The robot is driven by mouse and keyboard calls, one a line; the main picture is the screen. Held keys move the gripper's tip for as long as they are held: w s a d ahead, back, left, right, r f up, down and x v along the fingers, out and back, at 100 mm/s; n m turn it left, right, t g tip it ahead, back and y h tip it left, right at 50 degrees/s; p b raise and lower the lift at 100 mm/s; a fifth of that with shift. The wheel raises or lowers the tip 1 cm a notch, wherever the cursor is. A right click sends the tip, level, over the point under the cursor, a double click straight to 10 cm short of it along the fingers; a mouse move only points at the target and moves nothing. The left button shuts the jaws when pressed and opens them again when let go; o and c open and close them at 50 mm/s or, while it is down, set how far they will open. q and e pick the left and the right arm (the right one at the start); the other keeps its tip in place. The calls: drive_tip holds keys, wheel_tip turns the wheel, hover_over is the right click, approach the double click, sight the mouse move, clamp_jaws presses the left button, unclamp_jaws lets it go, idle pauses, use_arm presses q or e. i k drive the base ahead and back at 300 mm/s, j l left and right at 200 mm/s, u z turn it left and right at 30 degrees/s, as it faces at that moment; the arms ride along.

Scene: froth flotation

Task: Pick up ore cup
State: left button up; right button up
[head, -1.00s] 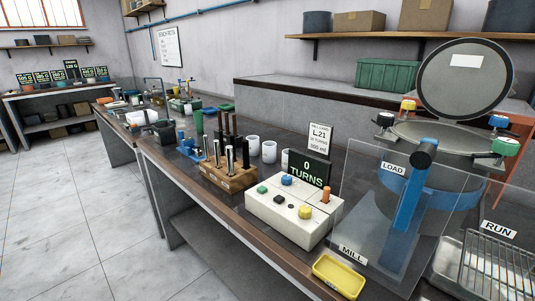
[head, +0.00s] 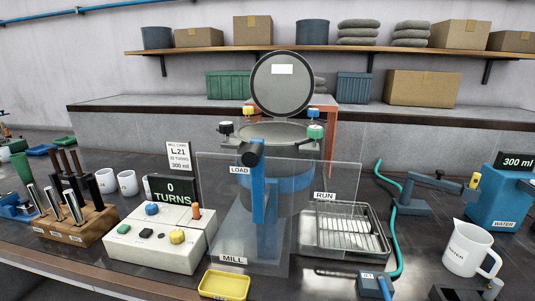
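Two white cups stand at the left behind the wooden rack, one on the left (head: 105,181) and one on the right (head: 127,183). Their markings are too small to read, so I cannot tell whether either is the ore cup. The mill (head: 283,200) stands in the middle with its round lid (head: 283,84) raised open, behind a clear shield marked LOAD, RUN and MILL. A shallow yellow tray (head: 223,285) lies in front of it. Neither of my grippers is in view.
A control box (head: 150,252) with a "0 TURNS" display and a wooden tool rack (head: 68,228) stand at left. A metal tray with a wire grid (head: 345,235), a white jug (head: 470,250) and a blue water unit (head: 497,202) stand at right. A green hose crosses the bench.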

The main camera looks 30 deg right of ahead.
sight(128, 182)
drive_tip(key=i+j+z, duration=0.45)
drive_tip(key=j+z, duration=0.15)
drive_tip(key=z, duration=0.15)
drive_tip(key=i+j+z, duration=0.15)
drive_tip(key=j+z, duration=0.2)
drive_tip(key=j, duration=0.05)
